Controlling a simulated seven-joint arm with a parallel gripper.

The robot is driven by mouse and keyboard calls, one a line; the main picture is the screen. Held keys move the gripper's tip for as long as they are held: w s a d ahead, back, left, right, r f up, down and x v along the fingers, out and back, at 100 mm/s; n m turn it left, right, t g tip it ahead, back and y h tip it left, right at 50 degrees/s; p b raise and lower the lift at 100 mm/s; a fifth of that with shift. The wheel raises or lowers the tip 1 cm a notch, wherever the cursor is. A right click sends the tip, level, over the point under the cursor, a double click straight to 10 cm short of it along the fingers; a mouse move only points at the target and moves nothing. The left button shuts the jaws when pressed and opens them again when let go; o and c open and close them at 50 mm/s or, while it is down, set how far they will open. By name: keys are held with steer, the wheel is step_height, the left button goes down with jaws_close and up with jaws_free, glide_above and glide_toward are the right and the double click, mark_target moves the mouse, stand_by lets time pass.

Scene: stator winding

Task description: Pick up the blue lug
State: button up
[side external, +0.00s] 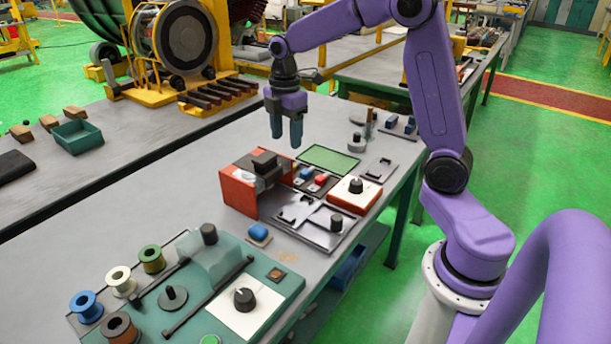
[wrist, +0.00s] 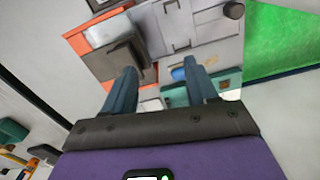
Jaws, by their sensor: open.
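My gripper (side external: 286,143) hangs above the grey bench, fingers pointing down, open and empty, behind and above the red-orange fixture. Its two blue-grey fingers (wrist: 162,85) stand apart in the wrist view. A small blue piece (side external: 305,173) lies beside a red piece (side external: 321,179) in a dark tray right of the fixture. Another blue piece (side external: 258,231) sits on a small pale base in front of the fixture. A blue piece (wrist: 178,74) shows partly hidden by the right finger in the wrist view. I cannot tell which blue piece is the lug.
The red-orange fixture (side external: 238,190) stands below and in front of my gripper. A grey metal plate (side external: 318,232) and a green tray (side external: 328,160) lie nearby. A teal board (side external: 280,310) with spools and a black knob fills the front. Bare bench lies left of the fixture.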

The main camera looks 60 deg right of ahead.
steer(key=n, duration=0.1)
glide_above(305, 171)
steer(key=f, duration=1.3)
steer(key=shift+w+d+f, duration=0.15)
steer(key=shift+d+f, duration=0.05)
steer(key=shift+f, duration=0.2)
steer(key=shift+a+f, duration=0.1)
steer(key=shift+f, duration=2.5)
steer(key=shift+c, duration=0.3)
jaws_close()
